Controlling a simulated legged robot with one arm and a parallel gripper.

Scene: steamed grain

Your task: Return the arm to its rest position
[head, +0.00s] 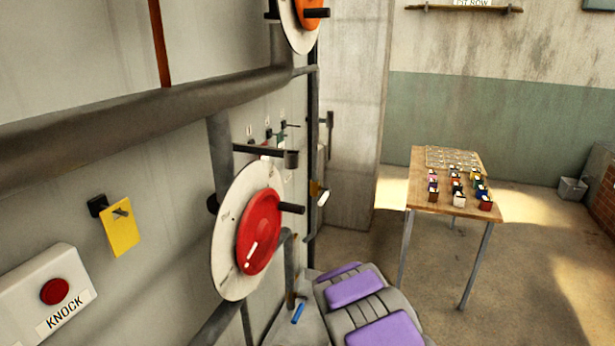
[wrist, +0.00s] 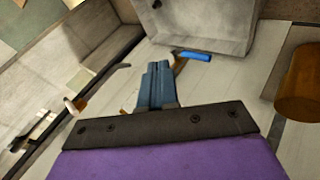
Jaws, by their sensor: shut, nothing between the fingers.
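My gripper (wrist: 158,68) shows in the wrist view with its two blue-grey fingers together, shut and empty. It points toward a pale grey surface, with no thing touching its fingertips that I can make out. In the head view, purple and grey parts of my own body show at the bottom centre; I cannot make out the fingers there.
A wall on the left holds a red dial wheel (head: 259,232), thick pipes (head: 140,118), a yellow tag (head: 121,227) and a KNOCK button box (head: 46,300). A wooden table (head: 421,192) bears several small jars. Open floor surrounds it.

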